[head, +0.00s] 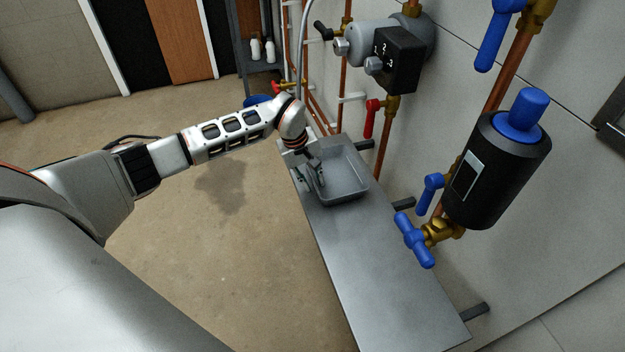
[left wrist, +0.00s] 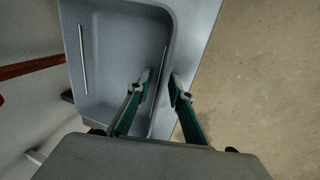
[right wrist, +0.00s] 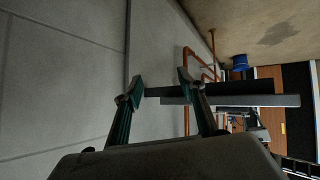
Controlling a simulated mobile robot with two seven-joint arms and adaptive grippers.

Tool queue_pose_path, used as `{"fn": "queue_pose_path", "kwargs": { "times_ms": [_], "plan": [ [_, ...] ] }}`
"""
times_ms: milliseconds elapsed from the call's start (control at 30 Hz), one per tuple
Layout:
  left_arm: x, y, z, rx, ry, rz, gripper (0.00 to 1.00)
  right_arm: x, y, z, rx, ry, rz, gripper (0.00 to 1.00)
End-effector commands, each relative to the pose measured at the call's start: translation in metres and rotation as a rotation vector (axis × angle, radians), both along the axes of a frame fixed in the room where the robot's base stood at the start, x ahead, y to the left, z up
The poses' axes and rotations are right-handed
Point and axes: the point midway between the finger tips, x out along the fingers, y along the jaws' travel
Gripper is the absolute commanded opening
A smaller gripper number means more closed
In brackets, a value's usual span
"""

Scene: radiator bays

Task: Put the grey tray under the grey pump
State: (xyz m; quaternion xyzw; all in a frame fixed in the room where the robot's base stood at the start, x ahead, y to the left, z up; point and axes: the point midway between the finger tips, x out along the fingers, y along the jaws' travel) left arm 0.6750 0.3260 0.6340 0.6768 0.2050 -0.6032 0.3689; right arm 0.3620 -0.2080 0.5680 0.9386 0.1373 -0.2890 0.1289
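The grey tray (head: 355,196) stands on the far end of the metal shelf, below the grey pump (head: 368,40) in the head picture. The tray is empty; it also fills much of the left wrist view (left wrist: 110,60). The pump has a black box with numbers. My left gripper (head: 317,172) is at the tray's left wall. In the left wrist view one finger is inside the tray and the other outside (left wrist: 161,82). The fingers are partly closed around the wall; I cannot tell whether both touch it. My right gripper (right wrist: 160,88) is open and empty, away from the tray.
The shelf (head: 375,255) is bare in front of the tray. A black pump with a blue cap (head: 490,175) and blue valve handles (head: 415,240) hang over its right side. A red valve handle (head: 371,118) is behind the tray. Open floor (head: 220,260) lies left.

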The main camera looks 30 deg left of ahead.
Motion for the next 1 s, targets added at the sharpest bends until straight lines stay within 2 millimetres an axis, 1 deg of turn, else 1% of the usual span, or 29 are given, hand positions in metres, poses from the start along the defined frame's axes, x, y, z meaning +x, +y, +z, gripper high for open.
{"fn": "queue_pose_path", "kwargs": {
  "times_ms": [133, 233, 433, 600, 700, 833, 1000],
  "plan": [
    [0.0, 0.0, 0.005, -0.001, -0.002, 0.0, 0.21, 0.002, -0.001, 0.003, -0.001, -0.005, -0.001, 0.4],
    [0.0, 0.003, 0.017, 0.003, -0.006, 0.0, 0.21, 0.004, -0.002, 0.007, -0.002, -0.011, -0.002, 0.4],
    [-0.007, 0.01, 0.058, 0.002, -0.01, 0.0, 0.21, 0.005, -0.005, 0.012, -0.008, -0.015, -0.005, 0.4],
    [-0.014, 0.015, 0.09, 0.002, -0.009, -0.001, 0.21, -0.005, -0.008, 0.003, -0.017, 0.012, -0.007, 0.4],
    [-0.018, 0.018, 0.104, 0.002, -0.006, 0.0, 0.21, -0.01, -0.009, -0.001, -0.019, 0.024, -0.008, 0.4],
    [-0.021, 0.019, 0.115, 0.0, -0.003, 0.001, 0.21, -0.01, -0.009, -0.001, -0.016, 0.026, -0.011, 0.4],
    [-0.023, 0.02, 0.119, 0.001, -0.001, 0.0, 0.21, -0.008, -0.007, 0.002, -0.011, 0.02, -0.015, 0.4]
  ]
}}
